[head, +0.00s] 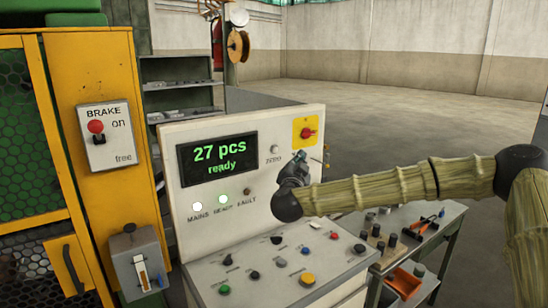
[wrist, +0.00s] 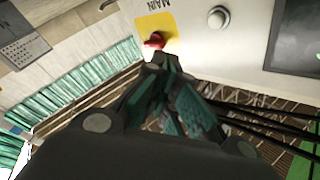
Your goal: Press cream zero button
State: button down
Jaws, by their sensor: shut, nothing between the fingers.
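The cream zero button (head: 275,149) is a small round button on the upright control panel (head: 175,140), just right of the display, with the label ZERO below it. In the wrist view the round button (wrist: 218,17) shows near the top, right of the yellow plate. My gripper (head: 312,158) is shut and empty in front of the panel, right of the button and apart from it in the picture. In the wrist view my gripper's fingertips (wrist: 160,62) lie just below the red knob; whether they touch anything cannot be told.
The red main knob (head: 307,132) on its yellow plate is close above my gripper. The display (head: 216,158) reads 27 pcs ready. Several coloured buttons cover the sloped desk (head: 270,275) below. A tool bench (head: 455,212) stands at right. Floor behind is clear.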

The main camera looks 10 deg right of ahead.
aim_at(275, 150)
jog(key=shift+w+a+r, duration=0.1)
jog(key=shift+w+a, duration=0.35)
jog(key=shift+w, duration=0.85)
jog(key=shift+w+a+r, duration=0.1)
jog(key=shift+w+a, duration=0.35)
jog(key=shift+w, duration=0.8)
jog(key=shift+w+a, duration=0.45)
jog(key=shift+w, duration=0.85)
jog(key=shift+w, duration=0.15)
jog(key=shift+w+a, duration=0.2)
jog(key=shift+w, duration=0.05)
jog(key=shift+w+a, duration=0.1)
jog(key=shift+w, duration=0.25)
dwell(0.3)
jog(key=shift+s+d, duration=0.25)
jog(key=shift+s, duration=0.55)
